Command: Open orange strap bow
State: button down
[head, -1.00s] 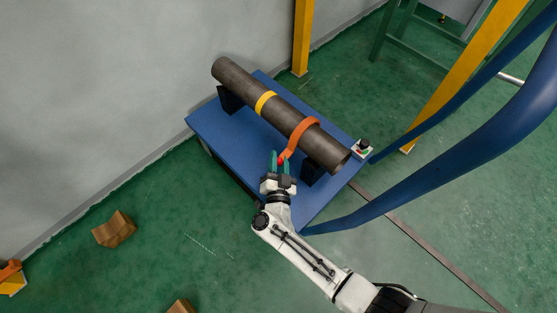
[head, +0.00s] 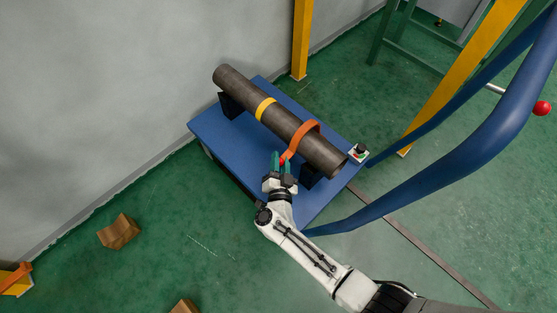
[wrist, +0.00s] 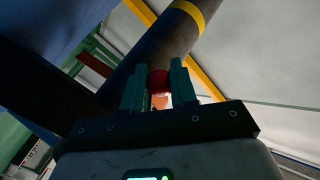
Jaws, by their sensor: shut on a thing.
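The orange strap bow (head: 305,135) arches over the right part of a dark pipe (head: 285,120) that lies across black supports on a blue table. Its lower end carries a red ball knob (head: 283,160) on the near side of the pipe. My gripper (head: 282,163) is at that knob with its green fingers around it. In the wrist view, the red knob (wrist: 158,80) sits between the two fingers of my gripper (wrist: 160,88), with a bit of the orange strap below it. The far end of the bow behind the pipe is hidden.
A yellow band (head: 264,108) circles the pipe's middle. A small control box with a black knob (head: 359,151) sits at the table's right corner. Blue curved bars (head: 440,170) cross the right side. A brown block (head: 119,232) lies on the open green floor at left.

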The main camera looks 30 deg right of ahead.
jog(key=shift+w+d+r+p, duration=0.1)
jog(key=shift+d+r+p, duration=0.1)
jog(key=shift+r+p, duration=0.4)
jog(key=shift+w+d+r+p, duration=0.1)
jog(key=shift+d+r+p, duration=0.05)
jog(key=shift+r+p, duration=0.4)
jog(key=shift+w+d+r+p, duration=0.25)
jog(key=shift+d+r+p, duration=0.5)
jog(key=shift+r+p, duration=0.3)
jog(key=c, duration=1)
grip_release()
jog(key=shift+o, duration=0.2)
jog(key=shift+s, duration=0.1)
jog(key=shift+s+f+g, duration=0.1)
jog(key=shift+f+g, duration=0.2)
